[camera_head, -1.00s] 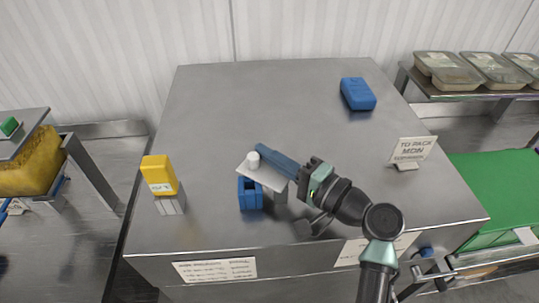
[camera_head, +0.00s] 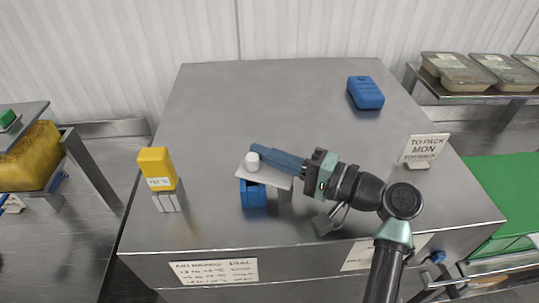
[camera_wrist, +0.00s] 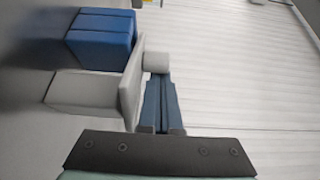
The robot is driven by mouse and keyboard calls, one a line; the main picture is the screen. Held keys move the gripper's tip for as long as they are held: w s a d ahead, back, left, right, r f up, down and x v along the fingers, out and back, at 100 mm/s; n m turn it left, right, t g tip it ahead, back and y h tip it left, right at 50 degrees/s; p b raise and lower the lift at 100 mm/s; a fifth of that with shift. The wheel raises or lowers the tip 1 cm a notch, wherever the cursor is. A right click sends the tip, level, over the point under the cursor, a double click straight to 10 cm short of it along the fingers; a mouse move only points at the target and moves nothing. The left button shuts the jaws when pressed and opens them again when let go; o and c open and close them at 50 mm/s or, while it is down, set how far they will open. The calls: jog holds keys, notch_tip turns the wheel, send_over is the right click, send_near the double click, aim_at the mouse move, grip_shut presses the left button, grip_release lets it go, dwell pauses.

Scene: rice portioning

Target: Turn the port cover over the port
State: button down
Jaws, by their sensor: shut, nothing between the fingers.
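The port cover appears to be the light grey plate (camera_head: 270,177) with a white knob (camera_head: 252,162) on its left end. It lies over a blue block (camera_head: 253,195) and a grey post (camera_head: 285,196) near the table's front. No port opening is visible, so I cannot tell how far it is covered. My gripper (camera_head: 254,150) is shut and empty, its blue fingers lying just behind the knob, along the plate's far side. In the wrist view, the fingertips (camera_wrist: 159,80) are close beside the knob (camera_wrist: 156,62); I cannot tell whether they touch.
A yellow-topped block (camera_head: 157,164) stands at the left of the steel table (camera_head: 210,110). A blue box (camera_head: 365,93) lies at the back right. A sign (camera_head: 423,149) stands at the right edge. The table's back and middle are clear.

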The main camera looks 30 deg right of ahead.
jog(key=shift+s+a, duration=0.25)
jog(key=shift+a, duration=0.4)
dwell(0.8)
